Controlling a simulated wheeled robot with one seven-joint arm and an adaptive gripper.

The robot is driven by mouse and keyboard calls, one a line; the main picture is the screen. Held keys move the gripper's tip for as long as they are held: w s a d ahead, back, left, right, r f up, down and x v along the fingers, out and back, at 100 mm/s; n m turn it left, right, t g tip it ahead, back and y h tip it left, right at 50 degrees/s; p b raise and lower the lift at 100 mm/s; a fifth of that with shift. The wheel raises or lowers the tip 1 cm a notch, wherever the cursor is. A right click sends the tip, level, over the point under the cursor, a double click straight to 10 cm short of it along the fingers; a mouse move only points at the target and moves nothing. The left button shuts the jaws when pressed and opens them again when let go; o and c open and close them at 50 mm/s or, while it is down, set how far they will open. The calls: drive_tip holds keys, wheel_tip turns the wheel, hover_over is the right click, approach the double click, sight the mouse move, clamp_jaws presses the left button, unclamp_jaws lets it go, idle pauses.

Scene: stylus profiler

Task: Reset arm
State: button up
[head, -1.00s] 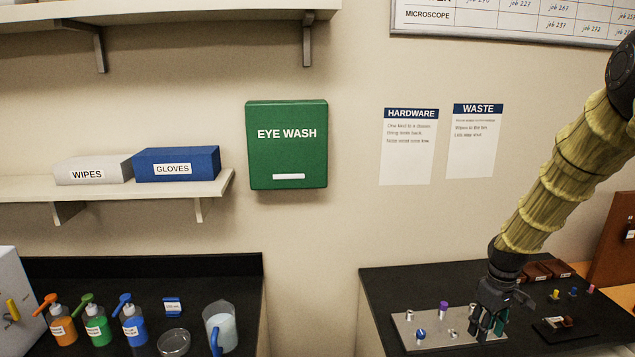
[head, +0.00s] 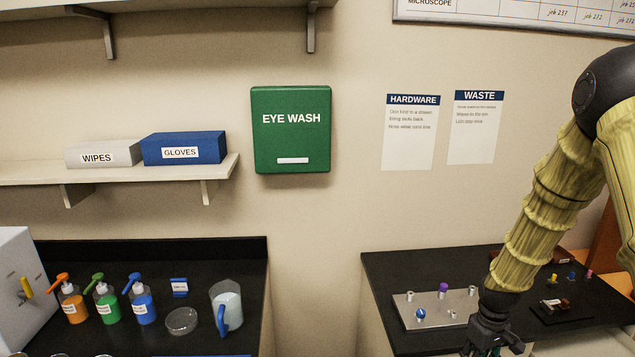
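My arm, in a ribbed yellow sleeve, comes down from the right side of the head view. My gripper (head: 488,345) is at the bottom edge, in front of the right-hand black bench (head: 385,275). It is dark and partly cut off by the frame, so its fingertips and anything between them cannot be made out.
A metal plate (head: 408,308) with small knobs and posts lies on the right bench, beside my gripper. A dark small tray (head: 560,312) lies right of it. The left bench (head: 220,258) holds several bottles, a glass dish (head: 182,321) and a jug (head: 228,297). A gap separates the benches.

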drive_tip(key=s+a+f+m+b, duration=0.1)
drive_tip(key=s+a+f+b, duration=0.1)
drive_tip(key=s+a+f, duration=0.6)
drive_tip(key=s+a+f+m+b, duration=0.1)
drive_tip(key=s+f+b, duration=0.2)
drive_tip(key=s+f, duration=0.7)
drive_tip(key=s+a+f+m+b, duration=0.1)
drive_tip(key=s+a+f, duration=0.3)
drive_tip(key=s, duration=0.5)
drive_tip(key=s+a+f+b, duration=0.3)
drive_tip(key=s+a+f, duration=0.1)
drive_tip(key=s+f, duration=0.5)
drive_tip(key=shift+s+a+m, duration=0.15)
drive_tip(key=shift+s+m, duration=0.2)
drive_tip(key=shift+m, duration=0.05)
drive_tip(key=shift+c, duration=0.6)
